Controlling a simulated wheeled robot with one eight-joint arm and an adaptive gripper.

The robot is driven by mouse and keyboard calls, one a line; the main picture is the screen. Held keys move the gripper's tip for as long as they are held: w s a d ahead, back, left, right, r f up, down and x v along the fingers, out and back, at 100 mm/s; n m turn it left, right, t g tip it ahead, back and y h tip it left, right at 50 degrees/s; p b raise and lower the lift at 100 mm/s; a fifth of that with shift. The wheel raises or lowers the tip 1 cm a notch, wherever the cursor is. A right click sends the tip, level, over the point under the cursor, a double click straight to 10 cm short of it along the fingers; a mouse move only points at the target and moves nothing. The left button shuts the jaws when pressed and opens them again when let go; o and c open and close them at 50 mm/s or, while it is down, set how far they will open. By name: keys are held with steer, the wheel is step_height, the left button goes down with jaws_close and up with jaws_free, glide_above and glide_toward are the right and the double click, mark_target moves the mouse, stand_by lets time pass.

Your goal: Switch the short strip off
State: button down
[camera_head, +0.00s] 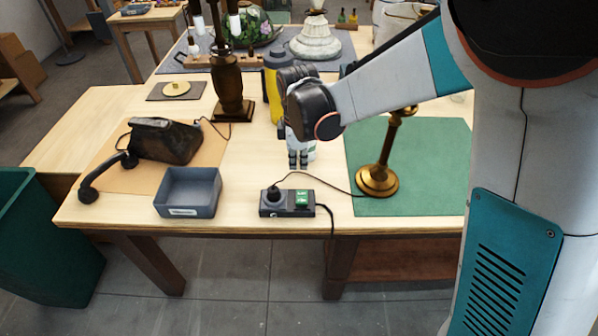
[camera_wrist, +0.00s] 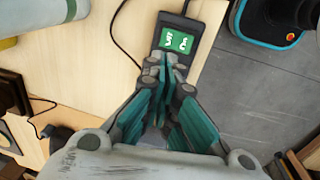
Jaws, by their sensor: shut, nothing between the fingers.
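The short strip (camera_head: 287,203) is a dark box near the table's front edge. Its left half holds a black plug (camera_head: 273,194), and its right half has a bright green switch (camera_head: 302,199) with white markings. My gripper (camera_head: 298,163) is shut and empty, pointing down above the table just behind the strip. In the wrist view, the fingertips (camera_wrist: 170,66) are close to the near edge of the green switch (camera_wrist: 176,40).
A brass lamp base (camera_head: 377,181) stands on a green mat (camera_head: 432,170) at right. A grey tray (camera_head: 188,193) and an old dark telephone (camera_head: 165,140) are at left. A wooden lamp post (camera_head: 230,85) and a yellow bottle (camera_head: 271,88) stand behind. Cords run from the strip.

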steer(key=shift+w+r, duration=0.2)
steer(key=shift+r, duration=1.25)
steer(key=s+d+r+m+t+b, duration=0.2)
steer(key=s+d+r+m, duration=0.55)
steer(key=d, duration=0.45)
steer(key=s+d+m+t+b, duration=0.2)
steer(key=s+d+m+t, duration=0.2)
steer(key=s+m, duration=0.6)
steer(key=s+d, duration=0.2)
steer(key=s, duration=0.2)
steer(key=shift+d, duration=0.15)
